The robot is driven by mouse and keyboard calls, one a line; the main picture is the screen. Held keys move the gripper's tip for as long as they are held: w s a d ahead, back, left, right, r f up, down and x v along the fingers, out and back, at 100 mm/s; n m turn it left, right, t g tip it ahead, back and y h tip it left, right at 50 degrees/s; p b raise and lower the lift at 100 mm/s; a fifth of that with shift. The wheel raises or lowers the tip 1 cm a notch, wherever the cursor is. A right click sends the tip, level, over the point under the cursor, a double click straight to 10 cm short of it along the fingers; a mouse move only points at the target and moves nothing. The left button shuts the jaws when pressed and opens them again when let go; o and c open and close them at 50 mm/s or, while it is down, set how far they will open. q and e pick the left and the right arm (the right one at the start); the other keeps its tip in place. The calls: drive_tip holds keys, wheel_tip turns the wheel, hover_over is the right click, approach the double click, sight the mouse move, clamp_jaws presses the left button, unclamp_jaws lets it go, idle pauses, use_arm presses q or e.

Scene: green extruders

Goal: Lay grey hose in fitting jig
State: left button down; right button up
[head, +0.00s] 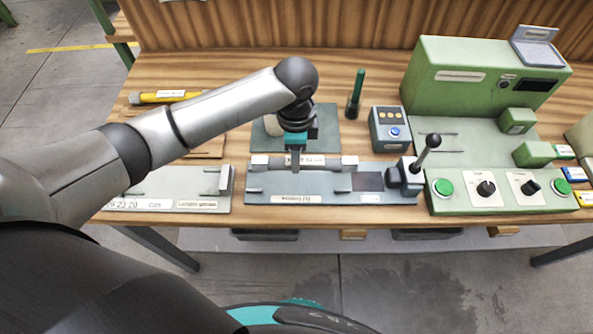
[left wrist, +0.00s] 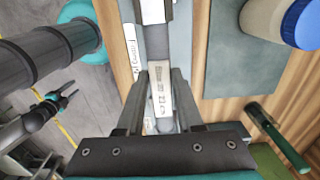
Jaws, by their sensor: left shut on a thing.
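The grey hose (head: 333,161) has pale end pieces and a white label. It lies level, left to right, along the far side of the blue-grey fitting jig (head: 300,184). I cannot tell whether it touches the jig. My left gripper (head: 295,165) points down and is shut on the hose near its middle. In the left wrist view, the two fingers (left wrist: 160,85) flank the labelled hose (left wrist: 157,45). The gripper hides part of the hose. My right gripper (left wrist: 64,98) shows small in the left wrist view, away from the table; its jaw state is unclear.
A black-knobbed lever (head: 428,150) stands at the jig's right end. A grey plate (head: 165,190) lies to its left. Behind are a green-grey mat (head: 326,125), a dark green upright tool (head: 355,93) and a button box (head: 390,130). A green machine (head: 470,80) fills the right.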

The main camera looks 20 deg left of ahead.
use_arm(q)
drive_tip(key=shift+f+b, duration=0.45)
drive_tip(key=shift+f, duration=2.6)
drive_tip(key=shift+f, duration=0.2)
drive_tip(key=c, duration=0.6)
unclamp_jaws()
drive_tip(key=shift+o, duration=0.2)
drive_tip(key=shift+r, duration=0.1)
wheel_tip(320, 180, up, 12)
drive_tip(key=shift+r+p, duration=0.15)
drive_tip(key=shift+p, duration=0.85)
drive_tip(key=shift+d, duration=0.1)
